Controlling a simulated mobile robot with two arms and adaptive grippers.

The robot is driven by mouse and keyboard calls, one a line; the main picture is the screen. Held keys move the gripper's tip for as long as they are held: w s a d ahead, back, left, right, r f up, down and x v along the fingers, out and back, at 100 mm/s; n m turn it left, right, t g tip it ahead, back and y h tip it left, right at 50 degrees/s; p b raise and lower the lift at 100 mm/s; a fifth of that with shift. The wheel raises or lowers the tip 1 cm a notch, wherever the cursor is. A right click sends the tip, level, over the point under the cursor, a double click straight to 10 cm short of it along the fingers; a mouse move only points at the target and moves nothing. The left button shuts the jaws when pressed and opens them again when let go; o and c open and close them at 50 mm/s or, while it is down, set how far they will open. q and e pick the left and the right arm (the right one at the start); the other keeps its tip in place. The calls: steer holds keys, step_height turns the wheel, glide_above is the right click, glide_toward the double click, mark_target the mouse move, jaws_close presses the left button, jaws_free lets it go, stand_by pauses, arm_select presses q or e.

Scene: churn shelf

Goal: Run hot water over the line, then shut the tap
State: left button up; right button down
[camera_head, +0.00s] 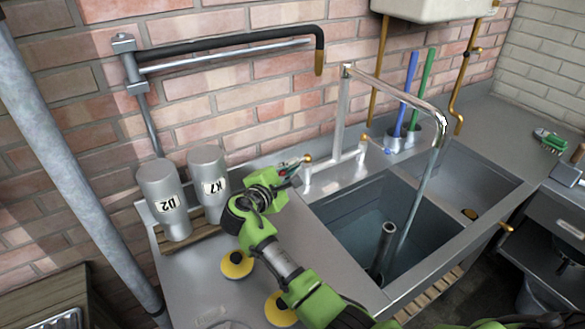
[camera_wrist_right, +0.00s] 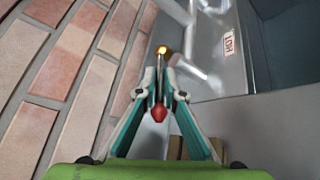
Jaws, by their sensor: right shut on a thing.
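My right gripper (camera_head: 290,172) is at the left end of the tap (camera_head: 338,165), beside the wall. In the right wrist view my right gripper (camera_wrist_right: 160,92) is shut on the tap lever (camera_wrist_right: 158,113), which has a red tip. A brass end (camera_wrist_right: 162,50) shows beyond the fingers, and a HOT label (camera_wrist_right: 232,43) is on the right. A pale stream (camera_head: 417,195) runs from the spout (camera_head: 443,122) down into the left basin (camera_head: 345,215). A dark upright pipe (camera_head: 386,245) stands in that basin. I cannot tell which thing is the line. My left gripper is not in view.
Two grey canisters marked D2 (camera_head: 165,200) and K7 (camera_head: 209,180) stand left of my right arm. Two yellow discs (camera_head: 237,264) (camera_head: 281,308) lie on the counter. Blue (camera_head: 405,90) and green brushes (camera_head: 422,90) stand behind the sink. A black-topped pipe (camera_head: 220,42) is on the wall.

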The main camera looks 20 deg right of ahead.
steer(key=c, duration=2.2)
jaws_free()
steer(key=shift+a+f, duration=0.2)
steer(key=shift+a, duration=0.1)
steer(key=shift+o, duration=0.2)
steer(key=shift+r, duration=0.1)
steer(key=shift+d+r, duration=0.1)
steer(key=shift+r, duration=0.25)
step_height(320, 180, up, 9)
steer(key=shift+f, duration=0.1)
steer(key=shift+a+r, duration=0.2)
steer(key=shift+r, duration=0.15)
steer(key=shift+w+d+f, duration=0.1)
steer(key=shift+d+f, duration=0.05)
